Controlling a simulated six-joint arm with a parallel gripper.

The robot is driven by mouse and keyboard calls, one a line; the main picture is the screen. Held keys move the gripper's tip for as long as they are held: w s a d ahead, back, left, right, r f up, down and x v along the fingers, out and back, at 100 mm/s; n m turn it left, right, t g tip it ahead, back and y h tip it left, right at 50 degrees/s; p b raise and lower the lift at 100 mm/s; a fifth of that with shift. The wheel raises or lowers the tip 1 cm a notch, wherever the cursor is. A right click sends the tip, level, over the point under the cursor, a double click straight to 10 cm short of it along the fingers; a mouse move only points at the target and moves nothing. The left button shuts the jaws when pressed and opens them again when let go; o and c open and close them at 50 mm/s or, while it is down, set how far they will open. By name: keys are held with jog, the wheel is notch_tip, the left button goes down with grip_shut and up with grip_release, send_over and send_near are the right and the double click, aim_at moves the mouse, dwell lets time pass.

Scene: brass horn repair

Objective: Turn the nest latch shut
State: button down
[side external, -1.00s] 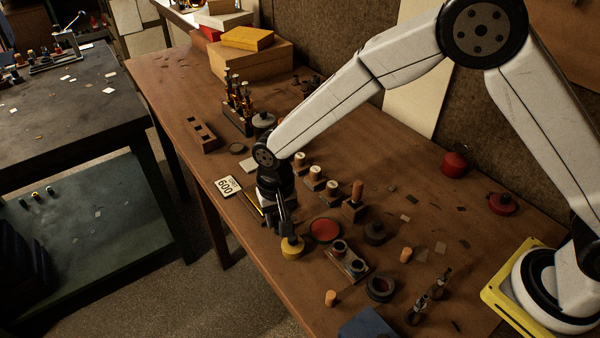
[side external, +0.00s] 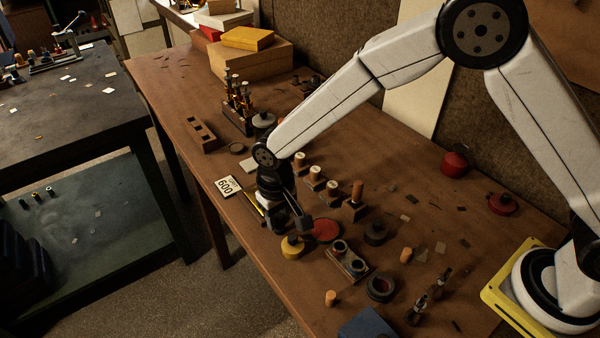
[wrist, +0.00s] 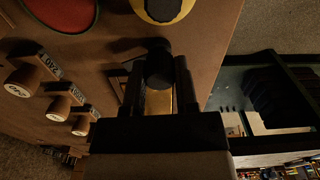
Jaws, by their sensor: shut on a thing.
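My gripper (side external: 285,218) is low over the near edge of the brown workbench. In the wrist view its two dark fingers (wrist: 158,80) stand either side of a dark rounded knob (wrist: 159,66), and they are shut on it. The knob looks like the latch's handle, but I cannot make out the latch's body or how far it is turned. A brass-coloured strip (wrist: 159,104) shows between the fingers behind the knob. In the side view, a brass strip (side external: 251,205) lies left of my gripper, partly hidden.
A yellow round piece with a dark top (side external: 292,249) stands close in front of my gripper. A red disc (side external: 325,230) lies just right. Several wooden-handled stamps (side external: 315,177) stand behind. A two-ring block (side external: 347,261) is at the front right. A "600" card (side external: 229,186) lies left.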

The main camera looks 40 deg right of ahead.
aim_at(280, 215)
jog(key=n, duration=1.4)
dwell(0.5)
jog(key=shift+c, duration=1.9)
grip_release()
jog(key=shift+r, duration=3.9)
jog(key=shift+d, duration=0.15)
